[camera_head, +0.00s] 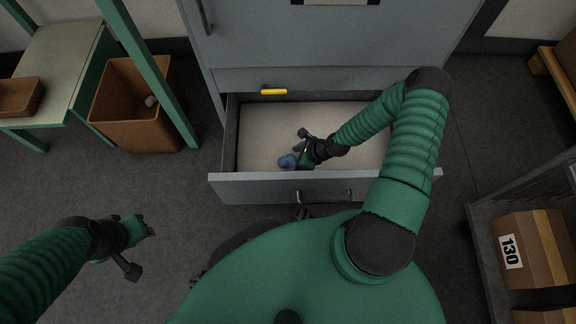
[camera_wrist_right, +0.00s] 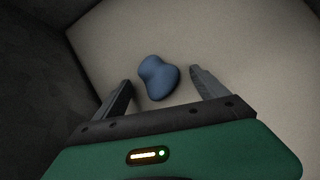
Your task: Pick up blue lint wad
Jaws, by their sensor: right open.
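The blue lint wad (camera_head: 287,161) lies on the pale floor of the open drawer (camera_head: 290,187), towards its front left. My right gripper (camera_head: 299,148) reaches down into the drawer beside the wad. In the right wrist view the wad (camera_wrist_right: 158,78) lies just ahead of and between the two open fingers of my right gripper (camera_wrist_right: 160,91), and neither finger appears to touch it. My left gripper (camera_head: 140,248) hangs over the floor at the left; whether its jaws are open is unclear.
Drawer walls surround my right gripper. A brown bin (camera_head: 130,110) with a pale wad in it stands at the left, near a green-framed table (camera_head: 60,60). A shelf with boxes (camera_head: 530,250) is at the right.

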